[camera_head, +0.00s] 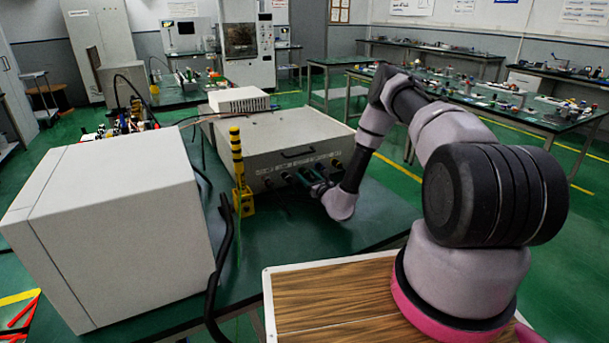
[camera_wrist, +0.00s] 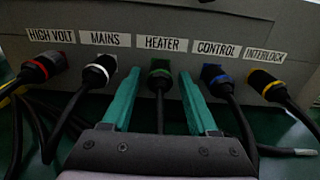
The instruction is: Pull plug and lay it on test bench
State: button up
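The microwave generator is a grey-white box (camera_head: 280,145) on the green test bench (camera_head: 285,240). In the wrist view its front panel (camera_wrist: 220,15) has a row of plugs under labels. The HEATER plug (camera_wrist: 160,79), with a green ring, is seated in the middle, its black cable running toward me. My gripper (camera_wrist: 158,72) is open, its green fingers on either side of this plug with gaps on both sides. MAINS (camera_wrist: 100,71) with a white ring and CONTROL (camera_wrist: 216,78) with a blue ring sit just outside the fingers. In the head view my gripper (camera_head: 308,178) is at the panel.
HIGH VOLT (camera_wrist: 42,66) and INTERLOCK (camera_wrist: 268,84) plugs sit at the row's ends. A loose cable end (camera_wrist: 304,152) lies at lower right. A yellow-black post (camera_head: 238,165) and a large white cabinet (camera_head: 115,220) stand left.

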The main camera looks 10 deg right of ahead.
grip_shut()
dwell(1.2)
jog(key=shift+v, duration=3)
